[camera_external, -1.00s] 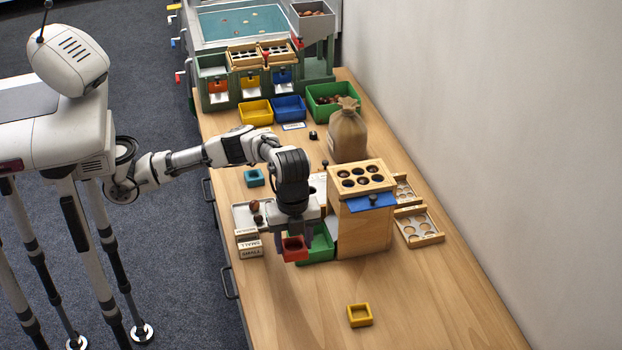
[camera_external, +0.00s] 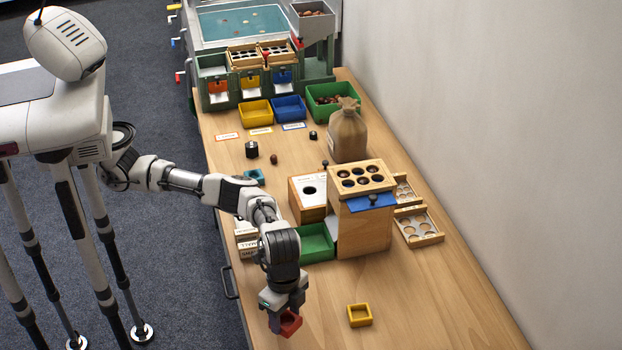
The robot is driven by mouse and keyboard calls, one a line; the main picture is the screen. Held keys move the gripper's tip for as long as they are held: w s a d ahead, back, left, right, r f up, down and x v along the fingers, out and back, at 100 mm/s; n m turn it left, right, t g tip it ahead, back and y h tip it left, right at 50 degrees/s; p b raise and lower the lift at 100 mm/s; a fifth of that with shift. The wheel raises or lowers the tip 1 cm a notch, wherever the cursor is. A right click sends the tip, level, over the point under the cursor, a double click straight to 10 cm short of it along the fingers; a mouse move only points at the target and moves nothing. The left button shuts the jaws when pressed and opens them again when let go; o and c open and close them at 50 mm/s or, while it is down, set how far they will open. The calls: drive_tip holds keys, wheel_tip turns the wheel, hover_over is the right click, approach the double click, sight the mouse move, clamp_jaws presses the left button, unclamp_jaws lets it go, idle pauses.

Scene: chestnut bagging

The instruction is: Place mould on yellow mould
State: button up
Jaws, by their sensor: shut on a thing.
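The yellow mould (camera_external: 360,316) is a small square open frame lying alone on the bare front part of the table. My gripper (camera_external: 285,318) is shut on a red mould (camera_external: 290,323), a small square hollow block. My gripper holds it to the left of the yellow mould, apart from it. The fingers partly hide the red mould, and I cannot tell its exact height above the table. A teal mould (camera_external: 254,177) lies farther back, partly behind my arm.
A wooden box with round holes (camera_external: 362,220) stands behind the yellow mould, with a green tray (camera_external: 317,243) to its left. Wooden hole plates (camera_external: 418,227) lie to its right. A sack (camera_external: 347,133) stands farther back. The table around the yellow mould is clear.

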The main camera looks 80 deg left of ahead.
drive_tip(key=w+a+r+m+p, duration=0.35)
drive_tip(key=w+r+p, duration=0.3)
drive_tip(key=w, duration=0.35)
drive_tip(key=w+a+r+m+p, duration=0.2)
drive_tip(key=w+r+m+p, duration=0.2)
drive_tip(key=w+r+p, duration=0.4)
drive_tip(key=b, duration=0.8)
hover_over(360, 311)
wheel_tip(360, 311, down, 10)
wheel_tip(360, 311, down, 8)
drive_tip(key=shift+r+p, duration=0.25)
drive_tip(key=shift+p, duration=0.4)
drive_tip(key=shift+s+f+p, duration=0.1)
drive_tip(key=shift+f+p, duration=0.2)
drive_tip(key=shift+f, duration=2.15)
drive_tip(key=shift+f, duration=0.1)
drive_tip(key=shift+d+f, duration=0.1)
drive_tip(key=shift+f, duration=0.05)
drive_tip(key=o, duration=1)
